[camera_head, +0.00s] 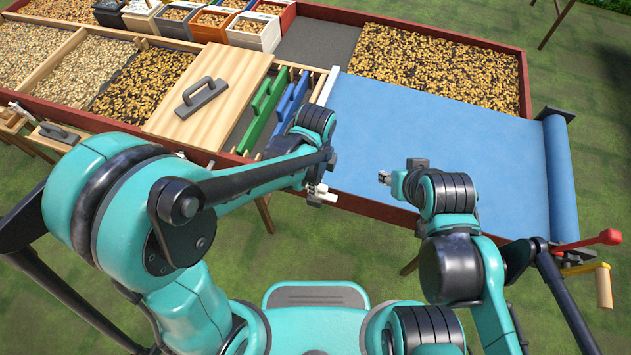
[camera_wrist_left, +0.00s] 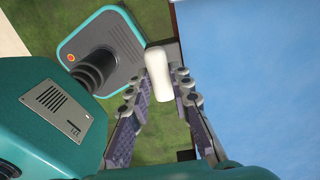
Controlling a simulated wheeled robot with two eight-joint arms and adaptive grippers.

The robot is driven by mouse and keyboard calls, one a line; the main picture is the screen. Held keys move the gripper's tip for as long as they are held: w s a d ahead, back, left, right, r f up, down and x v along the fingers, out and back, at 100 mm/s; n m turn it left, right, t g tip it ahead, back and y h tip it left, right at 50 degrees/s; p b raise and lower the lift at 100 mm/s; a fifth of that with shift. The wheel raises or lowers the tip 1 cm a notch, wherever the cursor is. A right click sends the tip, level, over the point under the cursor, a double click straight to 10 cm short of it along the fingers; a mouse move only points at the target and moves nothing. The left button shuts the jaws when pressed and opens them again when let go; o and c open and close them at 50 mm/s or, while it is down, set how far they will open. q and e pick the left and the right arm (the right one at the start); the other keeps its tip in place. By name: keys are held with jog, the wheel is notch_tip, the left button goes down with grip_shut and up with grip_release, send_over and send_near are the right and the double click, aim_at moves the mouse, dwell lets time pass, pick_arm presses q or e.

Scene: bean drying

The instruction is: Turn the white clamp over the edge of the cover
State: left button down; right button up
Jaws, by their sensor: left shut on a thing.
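The white clamp (camera_head: 322,196) is at the front left edge of the blue cover (camera_head: 440,140), close to the red frame of the bed. My left gripper (camera_head: 316,187) is shut on it. In the left wrist view, the white clamp (camera_wrist_left: 158,76) lies between the two fingers (camera_wrist_left: 163,90), with the blue cover (camera_wrist_left: 250,70) just to its right. Whether the clamp touches the cover edge cannot be told. My right gripper (camera_head: 401,171) is over the cover's front part, its two fingers apart and nothing visible between them.
The cover's roll (camera_head: 560,170) hangs at the right end, with a red-knobbed lever (camera_head: 608,237) near it. A wooden board with a handle (camera_head: 215,85) and green (camera_head: 262,110) and blue (camera_head: 292,100) tools lie left. Bean trays (camera_head: 440,65) fill the back.

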pick_arm(q)
jog(key=c, duration=1.4)
grip_release()
jog(key=shift+o, duration=0.2)
notch_tip(320, 180, up, 12)
jog(key=s+a+n+t, duration=0.2)
jog(key=a+n+t, duration=0.1)
jog(key=a+n, duration=0.5)
jog(key=s+a+n+t, duration=0.3)
jog(key=a+n, duration=0.6)
jog(key=n, duration=0.4)
jog(key=shift+a+r+n+t, duration=0.25)
jog(key=shift+r+n+t, duration=0.2)
jog(key=shift+t, duration=0.15)
